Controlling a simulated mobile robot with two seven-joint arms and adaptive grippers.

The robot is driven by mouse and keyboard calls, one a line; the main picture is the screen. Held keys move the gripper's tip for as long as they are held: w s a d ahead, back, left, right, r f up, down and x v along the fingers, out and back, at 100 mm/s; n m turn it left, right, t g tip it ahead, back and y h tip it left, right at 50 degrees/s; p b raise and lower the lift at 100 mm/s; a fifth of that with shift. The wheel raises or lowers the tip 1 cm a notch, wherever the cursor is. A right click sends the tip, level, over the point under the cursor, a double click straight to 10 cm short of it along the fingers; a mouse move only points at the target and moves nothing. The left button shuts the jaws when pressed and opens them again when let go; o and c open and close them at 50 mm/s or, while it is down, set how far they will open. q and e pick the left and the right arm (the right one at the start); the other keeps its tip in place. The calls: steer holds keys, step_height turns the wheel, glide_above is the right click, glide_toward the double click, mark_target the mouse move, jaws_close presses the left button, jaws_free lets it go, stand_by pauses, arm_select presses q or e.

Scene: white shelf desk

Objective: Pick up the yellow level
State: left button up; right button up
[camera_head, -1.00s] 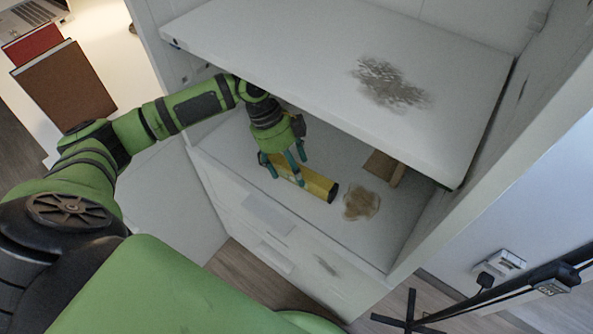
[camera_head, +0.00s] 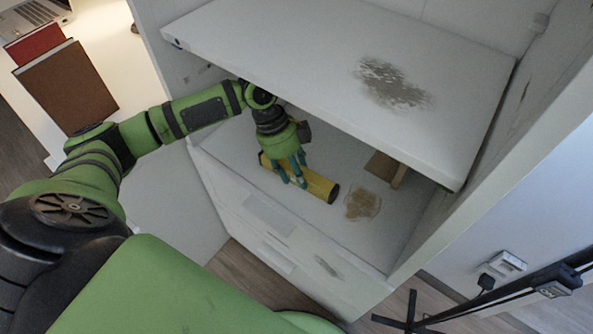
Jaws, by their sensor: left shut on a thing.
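The yellow level (camera_head: 318,186) is a yellow bar with a dark end, on the lower shelf surface (camera_head: 240,148) of the white desk. It lies slanted, from upper left to lower right. My left gripper (camera_head: 293,179) reaches in under the upper shelf and is shut on the level near its middle, with its fingers across the bar. Part of the level is hidden behind the fingers. I cannot tell if it is clear of the surface. My right gripper does not show.
The upper shelf board (camera_head: 290,60), with a grey stain, hangs over the back of the lower surface. A brown stain (camera_head: 362,204) and a wooden block (camera_head: 385,167) are right of the level. A black stand (camera_head: 409,318) is at the lower right.

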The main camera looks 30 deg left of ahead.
arm_select(q)
steer(key=shift+r, duration=0.4)
steer(key=s+a, duration=0.2)
steer(key=s, duration=1.5)
step_height(320, 180, up, 33)
steer(key=p, duration=1.1)
glide_above(315, 78)
steer(key=s+a, duration=0.2)
steer(key=s, duration=0.1)
steer(key=shift+s+a+m, duration=0.1)
steer(key=shift+m, duration=0.3)
steer(key=w, duration=0.2)
steer(key=w+p, duration=0.1)
steer(key=shift+w+d+r, duration=0.1)
steer(key=shift+w+d, duration=0.2)
steer(key=shift+w, duration=0.1)
steer(key=shift+f, duration=0.9)
steer(key=shift+s+a, duration=0.1)
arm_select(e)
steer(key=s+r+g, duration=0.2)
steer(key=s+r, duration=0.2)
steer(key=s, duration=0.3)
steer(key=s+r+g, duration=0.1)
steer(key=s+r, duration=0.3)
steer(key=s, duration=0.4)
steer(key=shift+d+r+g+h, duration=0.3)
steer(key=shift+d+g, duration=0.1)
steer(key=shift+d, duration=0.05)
